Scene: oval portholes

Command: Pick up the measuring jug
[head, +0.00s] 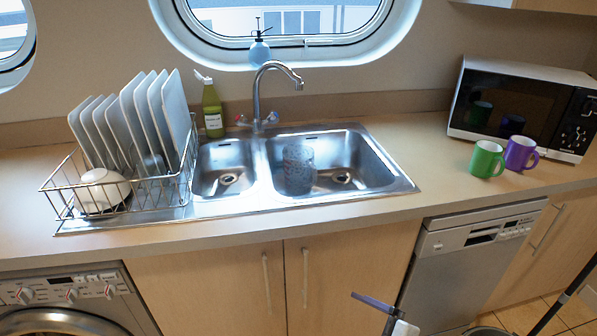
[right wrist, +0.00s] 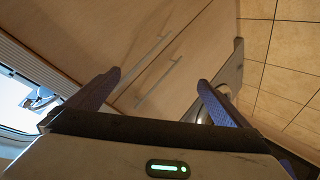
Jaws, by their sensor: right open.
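A grey, speckled, see-through vessel, which looks like the measuring jug (head: 298,170), stands in the larger right sink basin (head: 372,176) in the head view. Its handle and markings cannot be made out. My right gripper (head: 376,303) shows at the bottom of the head view, in front of the cupboard doors, below the counter and well apart from the jug. In the right wrist view, my right gripper (right wrist: 160,88) has its two blue fingers wide apart, with nothing between them. The jug is not in that view. My left gripper is not in view.
The tap (head: 258,95) arches over the sink near the jug. A dish rack (head: 118,205) with plates and a white bowl stands left. A green bottle (head: 212,110) is behind. Green (head: 486,159) and purple (head: 521,153) mugs stand right, before a microwave (head: 522,105).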

